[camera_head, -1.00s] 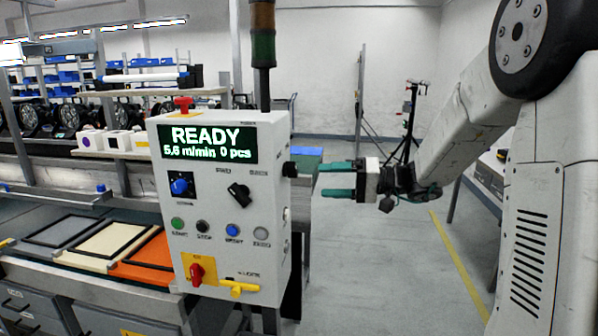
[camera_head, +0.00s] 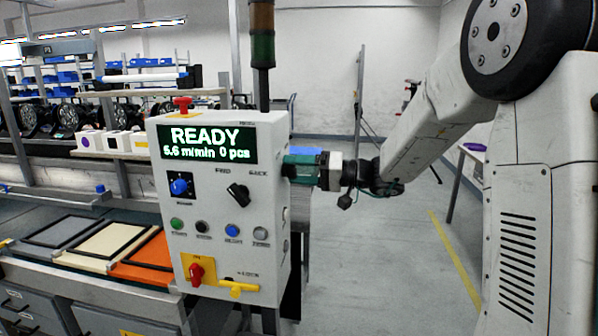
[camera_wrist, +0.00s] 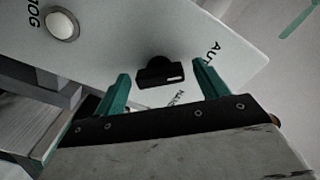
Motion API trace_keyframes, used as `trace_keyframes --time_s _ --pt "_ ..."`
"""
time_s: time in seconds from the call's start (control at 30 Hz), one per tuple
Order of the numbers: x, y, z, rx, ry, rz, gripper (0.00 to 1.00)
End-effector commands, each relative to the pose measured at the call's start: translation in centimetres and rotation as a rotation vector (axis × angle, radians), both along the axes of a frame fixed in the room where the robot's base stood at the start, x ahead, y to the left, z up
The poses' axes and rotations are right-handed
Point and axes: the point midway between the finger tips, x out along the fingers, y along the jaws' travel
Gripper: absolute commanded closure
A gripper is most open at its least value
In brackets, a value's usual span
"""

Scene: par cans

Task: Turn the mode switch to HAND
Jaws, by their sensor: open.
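The mode switch is a black knob (camera_wrist: 160,70) on the side panel of the grey control box (camera_head: 262,215). In the wrist view its bar lies nearly level, with a white mark at the right end. A label beginning "AUT" is up and to its right; a small label below it is partly legible, possibly HAND. My gripper (camera_wrist: 160,77) is open, its green fingers on either side of the knob; I cannot tell whether they touch it. In the head view my gripper (camera_head: 298,166) is at the box's right side and hides the knob.
A round white button (camera_wrist: 62,25) labelled JOG is on the same side panel. The box front has a READY display (camera_head: 207,145), knobs and buttons. A yellow lever (camera_head: 238,289) is low on the front. Floor right of the box is clear.

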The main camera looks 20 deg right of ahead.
Motion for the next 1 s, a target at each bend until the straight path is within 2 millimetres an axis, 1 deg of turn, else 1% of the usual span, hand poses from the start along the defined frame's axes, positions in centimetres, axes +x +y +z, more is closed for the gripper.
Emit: trace_keyframes --time_s 0.07,0.1,0.17,0.2,0.23,0.27,0.47,0.67,0.87,1.0 --pt "-0.01 -0.02 0.0 0.0 0.0 0.0 0.27" --pt "-0.01 -0.03 -0.01 0.0 0.0 0.0 0.3" --pt "-0.01 -0.04 -0.01 0.0 0.0 0.0 0.47" --pt "-0.02 -0.05 -0.01 0.0 0.0 0.0 0.58" --pt "-0.02 -0.05 -0.01 0.0 0.0 0.0 0.66" --pt "-0.02 -0.06 -0.01 0.0 0.0 0.0 0.72" --pt "-0.03 -0.08 -0.02 0.003 0.005 0.0 0.72" --pt "-0.04 -0.1 -0.02 0.027 0.048 -0.001 0.72" --pt "-0.05 -0.11 -0.03 0.088 0.154 -0.001 0.72" --pt "-0.04 -0.11 -0.04 0.148 0.258 -0.001 0.72"
